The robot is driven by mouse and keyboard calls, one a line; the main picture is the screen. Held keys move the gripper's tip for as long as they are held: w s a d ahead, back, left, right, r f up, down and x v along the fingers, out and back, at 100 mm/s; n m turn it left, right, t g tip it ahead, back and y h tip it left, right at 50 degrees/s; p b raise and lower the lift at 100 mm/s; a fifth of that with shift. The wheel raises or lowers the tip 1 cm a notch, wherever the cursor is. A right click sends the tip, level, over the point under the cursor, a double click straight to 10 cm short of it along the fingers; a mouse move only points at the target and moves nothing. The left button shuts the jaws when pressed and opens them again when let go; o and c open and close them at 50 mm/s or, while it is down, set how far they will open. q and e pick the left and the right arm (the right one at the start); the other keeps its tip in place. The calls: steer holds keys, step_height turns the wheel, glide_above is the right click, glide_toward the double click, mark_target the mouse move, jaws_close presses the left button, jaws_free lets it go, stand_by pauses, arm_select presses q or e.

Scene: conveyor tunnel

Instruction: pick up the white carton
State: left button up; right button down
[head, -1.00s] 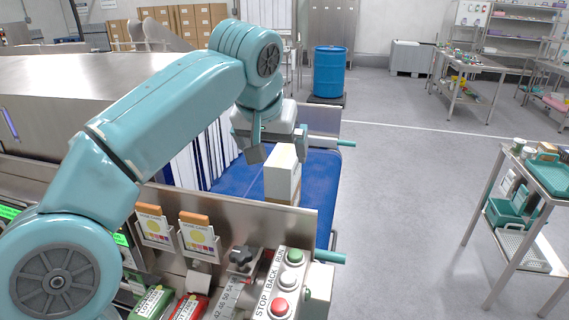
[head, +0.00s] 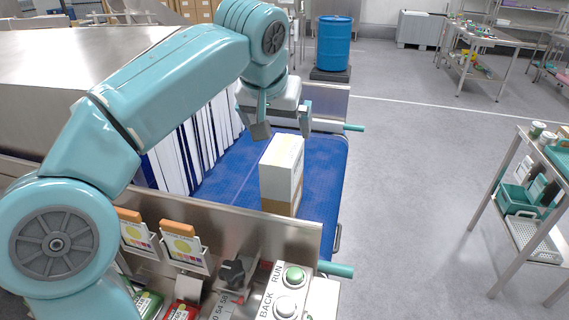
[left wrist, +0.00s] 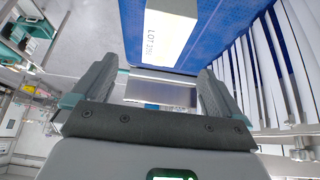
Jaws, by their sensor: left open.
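The white carton (head: 281,165), with a brown band at its base, stands upright on the blue conveyor belt (head: 237,178). In the left wrist view the carton (left wrist: 168,38) shows at the top with "LOT" lettering on it. My left gripper (head: 283,126) hangs above and just behind the carton's top. Its two fingers are spread, with nothing between them, and appear apart from the carton. In the left wrist view the open fingers (left wrist: 158,88) lie below the carton in the picture. My right gripper is not in view.
White strip curtains (head: 196,150) hang at the tunnel mouth left of the carton. A steel side panel with a control box (head: 290,290) stands in front. A blue drum (head: 332,44) is behind, and a trolley (head: 525,215) stands right. The floor between is clear.

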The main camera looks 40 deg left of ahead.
mark_target(283, 151)
arm_select(q)
steer(key=x, duration=0.8)
steer(key=shift+s+a, duration=0.1)
steer(key=shift+a, duration=0.05)
steer(key=shift+f, duration=0.45)
steer(key=x, duration=0.5)
steer(key=shift+w+a+f+p, duration=0.1)
steer(key=shift+w+a+p, duration=0.05)
steer(key=shift+w+p, duration=0.2)
steer(key=shift+s+a, duration=0.1)
steer(key=shift+s, duration=0.15)
steer(key=shift+w, duration=0.2)
steer(key=shift+s+f, duration=0.15)
steer(key=shift+f, duration=0.05)
